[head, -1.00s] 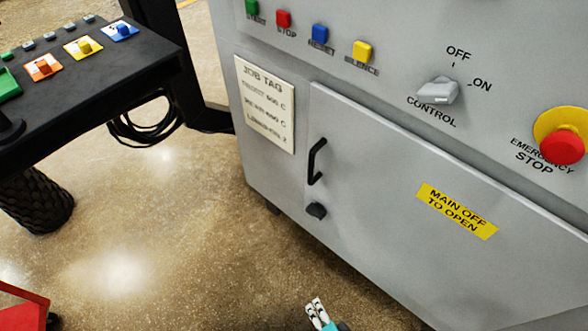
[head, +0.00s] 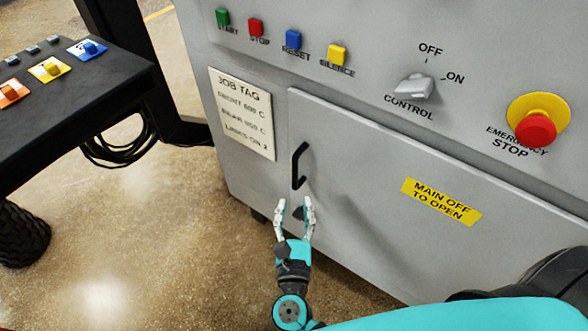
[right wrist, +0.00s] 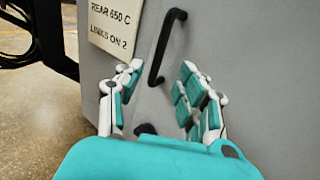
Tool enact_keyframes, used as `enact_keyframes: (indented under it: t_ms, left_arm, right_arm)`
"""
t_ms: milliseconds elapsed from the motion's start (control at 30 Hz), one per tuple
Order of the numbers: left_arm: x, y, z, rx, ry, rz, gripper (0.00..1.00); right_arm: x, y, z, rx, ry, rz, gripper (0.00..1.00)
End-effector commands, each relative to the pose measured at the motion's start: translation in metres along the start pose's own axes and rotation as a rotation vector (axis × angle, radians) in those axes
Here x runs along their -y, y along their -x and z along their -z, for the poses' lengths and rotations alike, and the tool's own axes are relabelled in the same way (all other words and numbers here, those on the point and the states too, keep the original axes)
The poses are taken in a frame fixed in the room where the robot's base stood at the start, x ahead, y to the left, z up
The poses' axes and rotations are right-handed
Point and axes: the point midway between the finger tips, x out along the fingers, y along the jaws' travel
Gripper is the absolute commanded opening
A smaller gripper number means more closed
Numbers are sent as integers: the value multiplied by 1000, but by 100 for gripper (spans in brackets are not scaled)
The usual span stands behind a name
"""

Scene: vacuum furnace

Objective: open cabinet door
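The grey cabinet door (head: 360,200) is closed on the lower front of the machine. Its black bar handle (head: 300,165) stands upright near the door's left edge, with a dark latch knob (head: 298,213) below it. My right gripper (head: 295,205) is open and empty just below the handle, its fingers in front of the knob and partly hiding it. In the right wrist view, the handle (right wrist: 166,48) shows beyond and between the spread fingers (right wrist: 155,92), not gripped; the knob (right wrist: 146,129) shows low between them. My left gripper is not in view.
Above the door are several coloured buttons, the CONTROL switch (head: 415,87) and the red emergency stop (head: 536,129). A job tag (head: 243,113) is left of the door. A black table (head: 85,95) stands at left. The floor before the cabinet is clear.

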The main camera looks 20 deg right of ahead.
Motion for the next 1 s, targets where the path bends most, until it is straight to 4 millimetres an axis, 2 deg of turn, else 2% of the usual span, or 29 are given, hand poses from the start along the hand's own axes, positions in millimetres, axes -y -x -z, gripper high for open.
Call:
enact_keyframes:
  t_ms: [33,200,433,600,900,933,1000]
  left_arm:
    - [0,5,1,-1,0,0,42]
    - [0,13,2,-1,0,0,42]
    - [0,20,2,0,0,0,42]
    - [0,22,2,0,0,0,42]
    - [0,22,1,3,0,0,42]
    - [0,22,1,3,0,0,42]
    - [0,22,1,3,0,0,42]
  right_arm:
    - [0,-12,-4,2,0,1,38]
    - [0,-50,-4,2,0,1,38]
    - [-1,-88,-2,1,2,-1,38]
    - [-1,-101,0,0,1,-2,38]
    - [0,-103,1,-1,1,-1,38]
    - [0,-103,1,-1,2,-1,37]
    - [0,-103,1,-1,2,-1,28]
